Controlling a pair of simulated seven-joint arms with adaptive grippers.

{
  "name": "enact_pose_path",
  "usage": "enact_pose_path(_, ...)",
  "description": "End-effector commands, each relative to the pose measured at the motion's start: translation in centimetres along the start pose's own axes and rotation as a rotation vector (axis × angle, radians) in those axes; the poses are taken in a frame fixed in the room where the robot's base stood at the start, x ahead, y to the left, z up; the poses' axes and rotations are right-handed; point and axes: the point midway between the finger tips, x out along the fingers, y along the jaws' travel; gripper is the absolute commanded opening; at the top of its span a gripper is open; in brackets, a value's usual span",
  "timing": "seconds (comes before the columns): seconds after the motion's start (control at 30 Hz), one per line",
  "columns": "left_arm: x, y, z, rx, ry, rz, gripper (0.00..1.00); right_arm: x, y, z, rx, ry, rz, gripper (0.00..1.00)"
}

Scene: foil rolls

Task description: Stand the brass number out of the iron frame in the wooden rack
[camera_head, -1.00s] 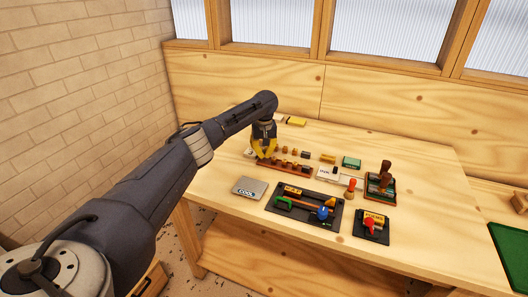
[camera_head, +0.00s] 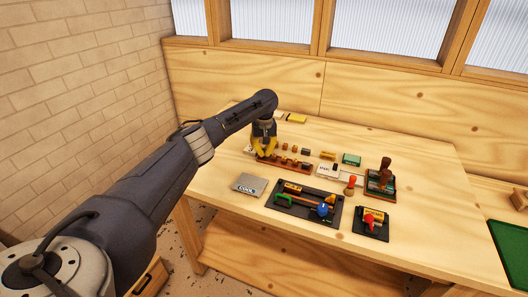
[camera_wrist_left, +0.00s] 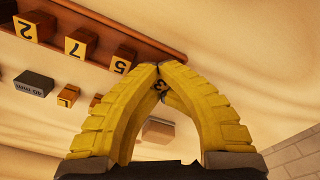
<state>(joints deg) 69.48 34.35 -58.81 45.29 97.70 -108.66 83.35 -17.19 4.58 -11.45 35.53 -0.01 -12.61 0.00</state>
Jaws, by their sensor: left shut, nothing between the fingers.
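The reddish-brown wooden rack (camera_head: 296,168) lies left of centre on the bench. In the left wrist view the rack (camera_wrist_left: 150,42) crosses the top and bears wooden blocks with yellow number faces: 2 (camera_wrist_left: 27,30), 7 (camera_wrist_left: 80,42) and 5 (camera_wrist_left: 122,64). My left gripper (camera_head: 264,156) has yellow fingers at the rack's left end. In the left wrist view its tips (camera_wrist_left: 160,68) meet, shut and empty. A small yellow face with a dark mark, perhaps a 3, shows just behind them, mostly hidden. I cannot tell which dark piece is the iron frame. My right gripper is not in view.
A black tray (camera_head: 338,222) holds tools with green, orange and blue parts. A smaller black plate (camera_head: 381,236) bears a red-handled piece. A grey COOL plate (camera_head: 250,184) lies left of the tray. Stamps and small blocks stand behind.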

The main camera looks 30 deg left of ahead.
Motion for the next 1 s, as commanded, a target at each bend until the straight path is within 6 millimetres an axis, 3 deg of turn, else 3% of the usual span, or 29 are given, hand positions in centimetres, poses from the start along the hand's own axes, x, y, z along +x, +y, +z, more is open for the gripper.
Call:
enact_pose_path(0.23,0.4,0.0,0.0,0.001,0.0,0.0,0.0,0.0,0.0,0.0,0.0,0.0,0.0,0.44)
enact_pose_path(0.5,0.4,0.0,0.0,0.001,0.0,0.001,0.31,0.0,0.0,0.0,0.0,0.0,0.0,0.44)
enact_pose_path(0.83,0.0,0.0,0.0,0.0,0.0,0.001,0.31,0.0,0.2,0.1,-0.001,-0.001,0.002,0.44)
enact_pose_path(1.0,-1.9,0.1,0.0,0.001,0.001,0.004,0.31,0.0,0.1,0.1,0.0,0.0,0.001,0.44)
